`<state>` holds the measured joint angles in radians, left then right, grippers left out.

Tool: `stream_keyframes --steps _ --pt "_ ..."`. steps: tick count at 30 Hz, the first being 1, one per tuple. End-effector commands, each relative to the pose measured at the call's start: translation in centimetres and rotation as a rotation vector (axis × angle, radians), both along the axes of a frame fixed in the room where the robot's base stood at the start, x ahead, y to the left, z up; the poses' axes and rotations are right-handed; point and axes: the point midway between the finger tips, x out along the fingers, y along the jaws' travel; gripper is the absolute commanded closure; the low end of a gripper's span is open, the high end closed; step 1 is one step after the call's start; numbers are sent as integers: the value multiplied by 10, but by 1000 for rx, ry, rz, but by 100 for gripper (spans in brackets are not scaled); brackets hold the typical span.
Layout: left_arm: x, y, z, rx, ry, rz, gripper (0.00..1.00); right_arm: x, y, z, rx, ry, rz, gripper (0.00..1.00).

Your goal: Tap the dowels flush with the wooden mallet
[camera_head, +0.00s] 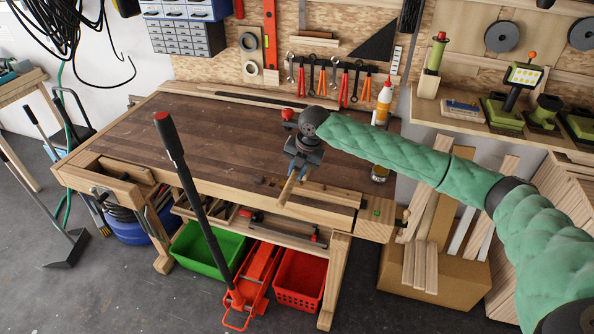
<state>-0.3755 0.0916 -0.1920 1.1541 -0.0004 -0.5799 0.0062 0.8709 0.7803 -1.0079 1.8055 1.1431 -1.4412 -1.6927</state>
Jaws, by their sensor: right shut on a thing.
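My right gripper (298,168) hangs over the front right part of the workbench (190,135), pointing down. It is shut on a pale wooden stick (288,187), which looks like the handle of the wooden mallet. The mallet's head cannot be made out; the gripper covers part of the piece. I cannot pick out the dowels for sure. A pale wooden strip (335,197) lies along the bench's front edge, just right of the held stick. My left gripper is not in view.
A red-and-black jack handle (185,180) rises before the bench. Green (208,250) and red (299,280) bins are below. The left benchtop is clear.

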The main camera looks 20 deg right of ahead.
Motion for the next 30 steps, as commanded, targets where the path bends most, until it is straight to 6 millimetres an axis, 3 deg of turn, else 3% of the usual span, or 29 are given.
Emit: stream_keyframes --steps 16,20,25,30 --pt "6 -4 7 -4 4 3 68 0 0 -4 0 -1 0 100" --pt "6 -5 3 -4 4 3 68 0 0 -19 -1 1 -1 100" --pt "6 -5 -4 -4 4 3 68 0 1 -50 1 1 0 100" --pt "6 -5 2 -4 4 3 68 0 0 -43 1 -1 1 100"
